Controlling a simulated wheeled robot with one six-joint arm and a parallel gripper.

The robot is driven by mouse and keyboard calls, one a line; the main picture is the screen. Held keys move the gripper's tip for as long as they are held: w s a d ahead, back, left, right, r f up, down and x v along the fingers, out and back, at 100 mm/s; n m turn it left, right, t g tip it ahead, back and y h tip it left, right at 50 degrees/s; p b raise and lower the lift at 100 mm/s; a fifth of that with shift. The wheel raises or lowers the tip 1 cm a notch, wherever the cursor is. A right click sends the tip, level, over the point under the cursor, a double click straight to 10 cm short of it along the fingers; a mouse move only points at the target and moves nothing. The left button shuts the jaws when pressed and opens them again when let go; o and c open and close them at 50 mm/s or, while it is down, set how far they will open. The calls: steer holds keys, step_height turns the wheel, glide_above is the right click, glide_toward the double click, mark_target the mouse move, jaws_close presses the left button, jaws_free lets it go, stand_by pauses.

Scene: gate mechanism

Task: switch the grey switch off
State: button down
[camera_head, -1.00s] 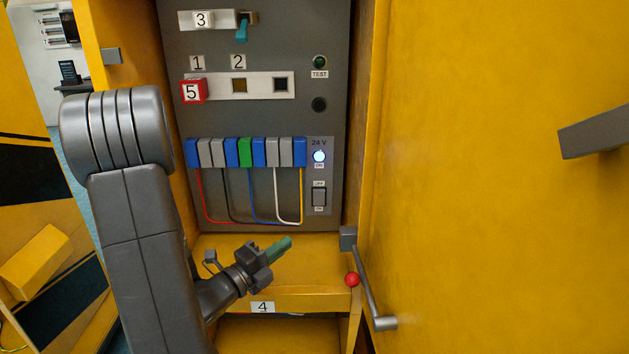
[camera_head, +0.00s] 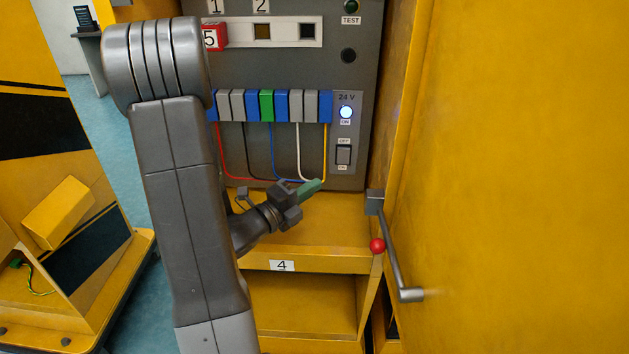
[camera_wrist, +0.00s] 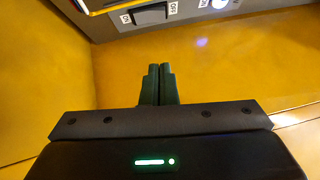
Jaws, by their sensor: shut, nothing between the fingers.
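The grey switch (camera_head: 343,154) is a small rocker at the lower right of the panel, between an OFF label above and an ON label below. It also shows at the top of the wrist view (camera_wrist: 150,15). The lamp (camera_head: 346,112) above it, marked 24 V and ON, glows bluish white. My gripper (camera_head: 314,186) has green fingers, shut and empty. In the head view it shows below and to the left of the switch, apart from it, over the cabinet's lower shelf. In the wrist view the fingertips (camera_wrist: 160,70) point up toward the panel, short of the switch.
A row of blue, grey and green terminals (camera_head: 267,105) with coloured wires is left of the switch. The yellow shelf (camera_head: 320,232) is bare in front.

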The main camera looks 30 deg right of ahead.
glide_toward(346, 153)
steer(key=s+d, duration=0.2)
steer(key=d, duration=0.2)
steer(key=shift+w+d+r+p, duration=0.15)
steer(key=shift+w+d+p, duration=0.25)
steer(key=shift+w, duration=0.45)
steer(key=shift+w+d+r+p, duration=0.15)
steer(key=shift+w+d+p, duration=0.25)
steer(key=shift+w, duration=0.45)
steer(key=shift+d, duration=0.15)
steer(key=shift+w+r, duration=0.15)
steer(key=shift+r, duration=0.05)
steer(key=shift+f+n+y, duration=0.1)
steer(key=shift+n+y, duration=0.2)
steer(key=shift+d, duration=0.1)
